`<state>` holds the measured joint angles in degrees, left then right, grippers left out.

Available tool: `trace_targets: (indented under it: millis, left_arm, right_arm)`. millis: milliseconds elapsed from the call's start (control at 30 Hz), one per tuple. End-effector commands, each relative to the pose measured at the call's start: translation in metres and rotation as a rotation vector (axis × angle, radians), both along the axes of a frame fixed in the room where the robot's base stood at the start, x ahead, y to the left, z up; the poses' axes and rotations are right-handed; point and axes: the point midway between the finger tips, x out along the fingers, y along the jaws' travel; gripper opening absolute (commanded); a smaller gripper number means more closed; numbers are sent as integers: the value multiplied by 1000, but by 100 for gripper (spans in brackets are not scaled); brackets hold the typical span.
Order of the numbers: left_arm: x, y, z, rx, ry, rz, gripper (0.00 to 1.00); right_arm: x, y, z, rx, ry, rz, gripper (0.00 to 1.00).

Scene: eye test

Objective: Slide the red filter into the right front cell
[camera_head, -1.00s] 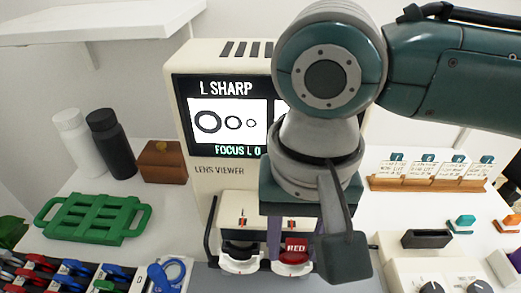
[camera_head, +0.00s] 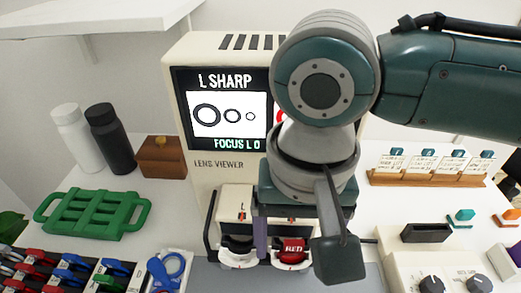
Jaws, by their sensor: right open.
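The red filter (camera_head: 292,246), marked RED, sits at the white right front cell (camera_head: 290,265) of the lens viewer (camera_head: 215,168); its right side is partly hidden, and I cannot tell if it is fully seated. My right gripper (camera_head: 289,244) is open above and around the filter. Its purple left finger stands apart from the filter's left side; its other finger is hidden behind a dark block of my arm. A black filter (camera_head: 237,246) is in the left front cell. My left gripper is not in view.
The viewer screen (camera_head: 228,112) reads L SHARP; its right half is mostly hidden by my arm. A green rack (camera_head: 93,214), two bottles and a brown box stand left. Trays of coloured lenses and blue glasses lie front left. A card rack and a dial box stand right.

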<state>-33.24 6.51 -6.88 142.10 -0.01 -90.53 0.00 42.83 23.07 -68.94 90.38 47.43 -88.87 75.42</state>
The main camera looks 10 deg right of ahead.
Motion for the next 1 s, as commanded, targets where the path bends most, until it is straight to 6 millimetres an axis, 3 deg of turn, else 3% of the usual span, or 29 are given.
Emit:
trace_targets:
  millis: [167, 533, 700, 1000]
  left_arm:
    - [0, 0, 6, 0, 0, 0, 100]
    - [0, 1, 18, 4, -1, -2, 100]
    - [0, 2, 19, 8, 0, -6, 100]
    - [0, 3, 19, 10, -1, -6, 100]
  right_arm:
    - [1, 0, 19, 2, -3, 0, 80]
    - [0, 0, 88, 2, -2, 1, 80]
    - [0, 0, 99, 1, -1, -1, 80]
    - [0, 0, 99, 1, 0, 0, 80]
